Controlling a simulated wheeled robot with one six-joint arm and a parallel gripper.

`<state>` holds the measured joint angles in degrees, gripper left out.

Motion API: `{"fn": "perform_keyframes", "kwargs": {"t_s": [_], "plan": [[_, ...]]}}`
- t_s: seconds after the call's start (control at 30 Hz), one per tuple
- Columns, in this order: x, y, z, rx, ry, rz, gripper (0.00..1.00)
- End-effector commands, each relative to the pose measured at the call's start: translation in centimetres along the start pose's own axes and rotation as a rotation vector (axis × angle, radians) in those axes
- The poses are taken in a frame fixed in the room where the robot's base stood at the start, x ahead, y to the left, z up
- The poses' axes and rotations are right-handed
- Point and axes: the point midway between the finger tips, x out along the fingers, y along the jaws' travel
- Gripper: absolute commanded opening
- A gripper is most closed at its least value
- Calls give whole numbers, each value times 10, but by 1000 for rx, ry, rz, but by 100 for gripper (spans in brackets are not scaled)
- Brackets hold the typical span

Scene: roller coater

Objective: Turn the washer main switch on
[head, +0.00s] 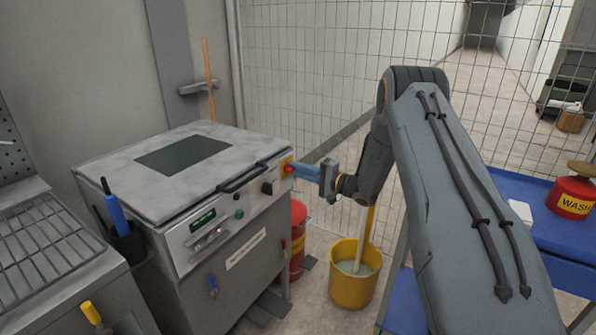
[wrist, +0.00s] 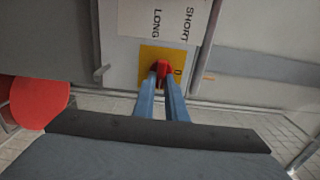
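The washer (head: 115,190) is a grey box-shaped machine with a sloped front panel at the left in the head view. Its main switch (head: 289,170) is a red knob on a yellow plate at the panel's right end. In the wrist view the red switch (wrist: 163,69) sits on the yellow plate (wrist: 150,54), with a partly hidden mark at its right. My gripper (head: 291,169) has blue fingers reaching the switch from the right. In the wrist view the fingers (wrist: 162,80) lie on either side of the red knob, with no clear gap. The fingertips hide part of it.
A black knob (head: 267,188), green button (head: 239,213) and dark handle (head: 241,178) are on the washer near the switch. A red container (head: 298,238) and yellow bucket (head: 352,289) stand on the floor below my gripper. A blue cart (head: 562,232) is at right.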

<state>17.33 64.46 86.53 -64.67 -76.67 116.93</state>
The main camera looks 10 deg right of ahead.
Motion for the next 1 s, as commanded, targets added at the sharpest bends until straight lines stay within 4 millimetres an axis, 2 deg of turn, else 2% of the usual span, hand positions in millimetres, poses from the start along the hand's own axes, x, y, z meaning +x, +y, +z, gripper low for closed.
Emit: {"fn": "perform_keyframes", "kwargs": {"t_s": [0.03,0.1,0.47,0.8,1.0], "plan": [[0,0,0,0,1,0,20],[0,0,0,-1,0,0,29],[-6,0,-1,-1,1,0,29],[-58,0,-2,-1,2,0,29],[-76,0,-1,-1,1,0,29]]}}
